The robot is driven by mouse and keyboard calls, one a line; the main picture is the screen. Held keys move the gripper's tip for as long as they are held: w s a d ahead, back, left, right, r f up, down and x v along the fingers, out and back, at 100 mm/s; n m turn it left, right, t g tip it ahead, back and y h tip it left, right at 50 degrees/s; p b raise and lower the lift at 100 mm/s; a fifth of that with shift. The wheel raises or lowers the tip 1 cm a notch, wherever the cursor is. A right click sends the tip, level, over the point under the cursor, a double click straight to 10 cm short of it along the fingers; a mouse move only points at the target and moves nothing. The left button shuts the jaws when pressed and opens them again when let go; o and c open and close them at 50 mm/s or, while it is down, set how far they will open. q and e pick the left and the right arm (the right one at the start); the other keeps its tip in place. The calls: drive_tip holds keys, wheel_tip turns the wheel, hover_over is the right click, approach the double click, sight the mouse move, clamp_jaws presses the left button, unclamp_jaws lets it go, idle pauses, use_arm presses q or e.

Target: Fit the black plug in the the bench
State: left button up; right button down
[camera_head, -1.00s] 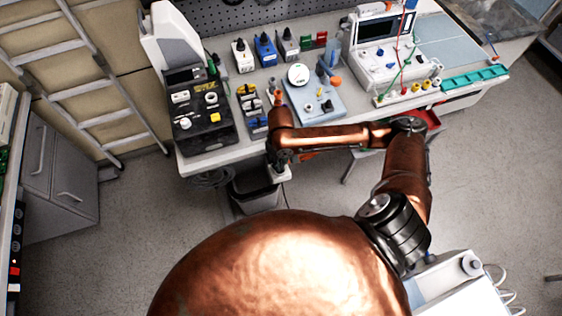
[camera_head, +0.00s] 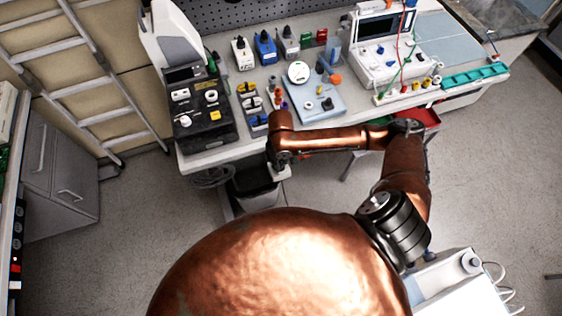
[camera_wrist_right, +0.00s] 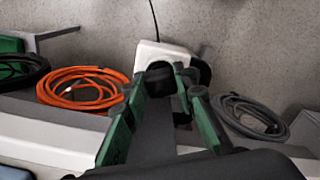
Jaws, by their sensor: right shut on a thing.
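In the right wrist view my right gripper (camera_wrist_right: 168,84) has its green-padded fingers closed around a black plug (camera_wrist_right: 160,74). The plug is at the fingertips, in front of a white block (camera_wrist_right: 149,52) with a thin black cord running up from it. I cannot tell whether plug and block touch. The bench (camera_head: 222,148) shows in the head view, with my right arm reaching to its front edge. There my right gripper is mostly hidden under the copper wrist, and a small white piece (camera_head: 284,172) shows beside it. My left gripper is not seen.
In the wrist view an orange cable coil (camera_wrist_right: 83,98) is left of the gripper and a grey coil (camera_wrist_right: 252,118) right. In the head view a dark bin (camera_head: 252,187) is below the bench edge. Devices crowd the bench top; open floor (camera_head: 490,175) lies right.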

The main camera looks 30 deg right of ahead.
drive_tip(key=shift+f, duration=0.35)
drive_tip(key=c, duration=1.5)
unclamp_jaws()
drive_tip(key=shift+r, duration=0.15)
wheel_tip(320, 180, up, 12)
